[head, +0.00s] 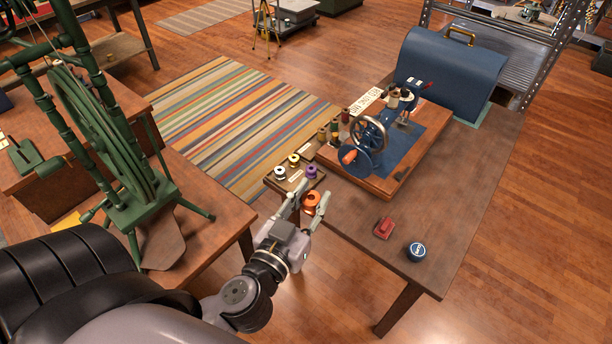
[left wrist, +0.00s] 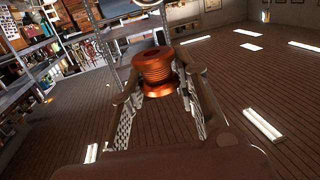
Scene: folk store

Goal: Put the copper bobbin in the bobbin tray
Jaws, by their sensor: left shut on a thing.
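The copper bobbin (head: 311,203) is an orange, shiny spool held between the fingertips of my left gripper (head: 309,197). In the left wrist view the copper bobbin (left wrist: 156,74) sits between the two fingers, and the left gripper (left wrist: 157,78) is shut on it. The bobbin tray (head: 296,189) is a small dark tray at the left end of the table. It holds white, yellow and purple bobbins and small labels. The gripper with the copper bobbin is just in front of the tray, near its right side. My right gripper is not in view.
A sewing machine (head: 372,140) on a wooden base stands behind the tray, beside several thread spools. A blue case (head: 453,75) is at the far end. A red object (head: 383,228) and a blue round tin (head: 416,252) lie at the near right. A green spinning wheel (head: 110,130) stands left.

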